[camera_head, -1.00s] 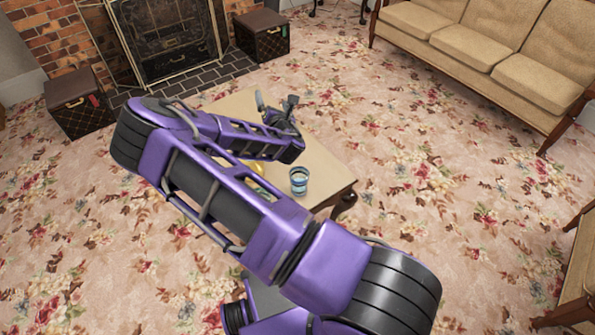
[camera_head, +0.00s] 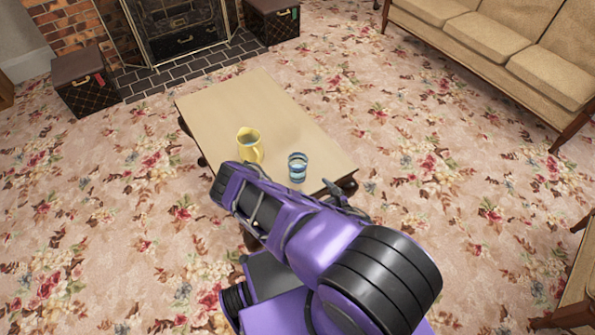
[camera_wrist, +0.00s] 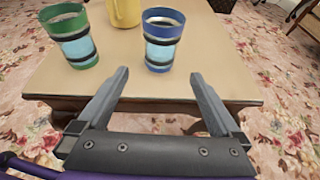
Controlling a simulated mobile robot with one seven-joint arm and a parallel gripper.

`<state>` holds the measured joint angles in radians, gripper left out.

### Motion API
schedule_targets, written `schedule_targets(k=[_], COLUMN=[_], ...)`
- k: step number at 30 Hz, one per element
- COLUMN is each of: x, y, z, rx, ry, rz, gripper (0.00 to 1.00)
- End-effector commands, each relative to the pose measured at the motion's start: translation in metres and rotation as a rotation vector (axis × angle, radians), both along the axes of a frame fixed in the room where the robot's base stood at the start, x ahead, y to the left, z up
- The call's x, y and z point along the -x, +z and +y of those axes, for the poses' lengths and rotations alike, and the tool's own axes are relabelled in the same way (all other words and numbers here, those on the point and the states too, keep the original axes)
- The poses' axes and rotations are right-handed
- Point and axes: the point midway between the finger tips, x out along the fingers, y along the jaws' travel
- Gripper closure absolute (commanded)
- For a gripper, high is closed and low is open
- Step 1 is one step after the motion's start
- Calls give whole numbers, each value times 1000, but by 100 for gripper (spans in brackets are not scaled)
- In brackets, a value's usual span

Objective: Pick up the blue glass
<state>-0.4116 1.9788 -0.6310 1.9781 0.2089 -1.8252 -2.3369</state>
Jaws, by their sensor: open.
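The blue glass (camera_head: 297,167) stands upright near the front corner of the low table (camera_head: 245,95). In the wrist view the blue glass (camera_wrist: 161,48), with a pale blue panel between dark bands, stands straight ahead, just beyond the fingertips. My gripper (camera_wrist: 160,75) is open and empty, its two fingers spread at the table's near edge. In the head view my gripper (camera_head: 340,191) is at the table's front right corner, partly hidden by my arm.
A green glass (camera_wrist: 73,42) stands left of the blue glass in the wrist view; it is hidden in the head view. A yellow pitcher (camera_head: 250,145) stands behind them. The table's far half is clear. A beige sofa (camera_head: 500,55) is at upper right.

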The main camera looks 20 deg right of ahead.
Motion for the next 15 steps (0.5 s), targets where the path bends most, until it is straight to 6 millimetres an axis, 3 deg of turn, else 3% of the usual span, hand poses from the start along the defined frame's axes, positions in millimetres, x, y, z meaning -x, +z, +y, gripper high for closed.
schedule_targets(k=[7, 15], x=[-50, -71], y=[-21, -30], z=[7, 9], rx=[-2, -1], ry=[1, -1], rz=[-4, 0], gripper=[0, 0])
